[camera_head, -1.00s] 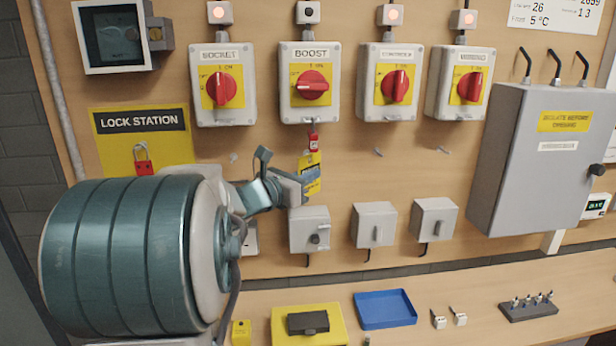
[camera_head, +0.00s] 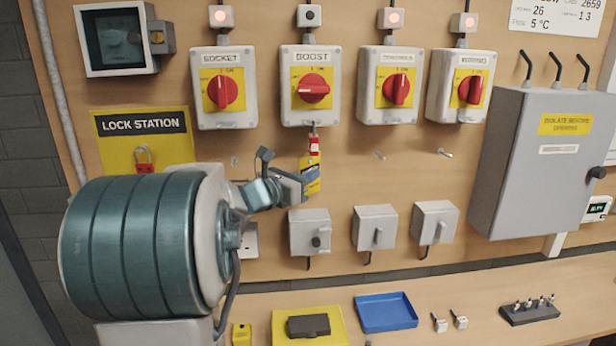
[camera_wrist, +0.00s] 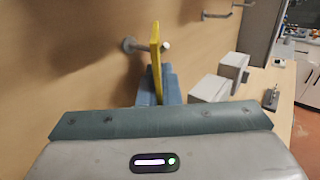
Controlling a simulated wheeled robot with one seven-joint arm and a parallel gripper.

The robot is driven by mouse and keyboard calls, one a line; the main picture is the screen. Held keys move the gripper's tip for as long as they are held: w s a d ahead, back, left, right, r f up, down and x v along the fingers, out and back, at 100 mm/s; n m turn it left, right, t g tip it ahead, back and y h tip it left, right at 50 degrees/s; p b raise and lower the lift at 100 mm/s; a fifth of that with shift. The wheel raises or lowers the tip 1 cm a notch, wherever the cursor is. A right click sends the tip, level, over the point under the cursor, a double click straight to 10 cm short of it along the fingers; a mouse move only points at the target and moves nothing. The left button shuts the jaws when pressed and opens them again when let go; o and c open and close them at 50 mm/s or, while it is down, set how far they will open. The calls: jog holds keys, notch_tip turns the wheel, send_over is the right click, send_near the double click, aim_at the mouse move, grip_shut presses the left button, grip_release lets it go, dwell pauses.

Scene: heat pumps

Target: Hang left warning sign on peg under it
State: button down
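A yellow warning sign (camera_head: 310,185) hangs upright below the BOOST switch, under a small red piece (camera_head: 314,146). My gripper (camera_head: 308,178) reaches it from the lower left, with blue fingertips on its lower part. In the wrist view the sign (camera_wrist: 156,45) stands edge-on between my two blue fingers (camera_wrist: 158,90), which look shut on it. A metal peg (camera_wrist: 130,45) shows on the wall side of the sign and its tip on the other side. I cannot tell whether it passes through a hole. The head view hides this peg behind the sign.
Bare pegs stick out at left (camera_head: 235,160) and right (camera_head: 379,155). Grey boxes (camera_head: 310,232) sit on the wall just below my gripper. The BOOST switch box (camera_head: 310,112) is above. A blue tray (camera_head: 386,325) lies on the bench.

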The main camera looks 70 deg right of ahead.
jog(key=shift+w+d, duration=0.25)
jog(key=shift+d, duration=0.25)
dwell(0.7)
jog(key=shift+f+b, duration=0.3)
jog(key=shift+b, duration=0.2)
dwell(0.5)
jog(key=c, duration=1.7)
grip_release()
jog(key=shift+o, duration=0.7)
jog(key=shift+s+a+r, duration=0.1)
jog(key=shift+w, duration=0.2)
